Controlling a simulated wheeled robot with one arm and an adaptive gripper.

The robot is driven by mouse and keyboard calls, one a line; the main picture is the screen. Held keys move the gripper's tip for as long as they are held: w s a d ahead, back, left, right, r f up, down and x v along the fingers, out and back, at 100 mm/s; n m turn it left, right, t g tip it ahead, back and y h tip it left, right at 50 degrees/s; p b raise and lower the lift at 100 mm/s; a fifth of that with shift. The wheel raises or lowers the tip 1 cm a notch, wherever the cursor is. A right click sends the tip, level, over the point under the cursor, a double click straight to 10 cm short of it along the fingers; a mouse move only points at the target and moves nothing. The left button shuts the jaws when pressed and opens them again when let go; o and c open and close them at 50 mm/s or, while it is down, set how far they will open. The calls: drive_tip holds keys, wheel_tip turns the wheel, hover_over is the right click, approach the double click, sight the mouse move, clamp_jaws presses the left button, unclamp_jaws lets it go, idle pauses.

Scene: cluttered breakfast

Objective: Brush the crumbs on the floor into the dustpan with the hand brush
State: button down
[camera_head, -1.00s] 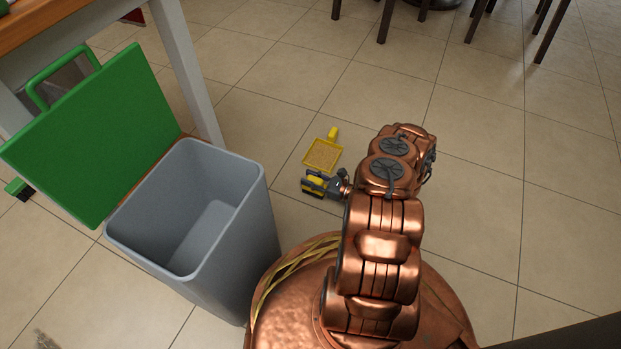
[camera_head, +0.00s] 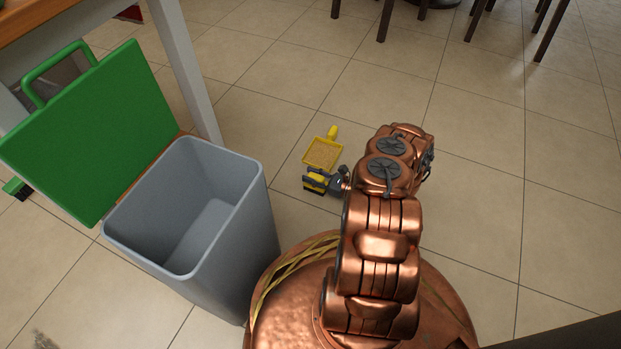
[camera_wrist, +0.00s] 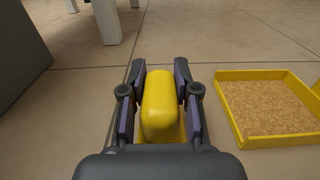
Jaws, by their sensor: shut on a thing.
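My gripper (camera_wrist: 160,72) is shut on the yellow hand brush (camera_wrist: 160,105), with one finger on each side of its yellow block. In the head view the brush (camera_head: 315,184) shows yellow and dark, low by the floor at the near side of the dustpan. The yellow dustpan (camera_head: 333,136) lies flat on the tiles, and its rim is just right of my gripper in the wrist view (camera_wrist: 262,74). A tan, grainy layer of crumbs (camera_wrist: 268,104) covers its inside. I see no clear loose crumbs on the tiles near it. The brush's underside is hidden.
A grey bin (camera_head: 238,235) stands to the left, open and seemingly empty inside. A table leg (camera_head: 185,70) rises beyond. A green brush (camera_head: 17,187) lies at the left edge. The tiles right of the dustpan are clear.

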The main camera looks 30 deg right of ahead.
drive_tip(key=shift+w+d, duration=0.25)
drive_tip(key=shift+d, duration=0.25)
drive_tip(key=shift+w+d+f, duration=0.1)
drive_tip(key=shift+w+d, duration=0.2)
drive_tip(key=shift+d, duration=0.25)
drive_tip(key=shift+w+d, duration=0.3)
drive_tip(key=shift+d, duration=0.2)
drive_tip(key=shift+d, duration=0.1)
drive_tip(key=shift+w+d, duration=0.55)
drive_tip(key=shift+d, duration=0.35)
wheel_tip(320, 180, up, 6)
drive_tip(key=p, duration=0.2)
drive_tip(key=shift+w+a, duration=0.1)
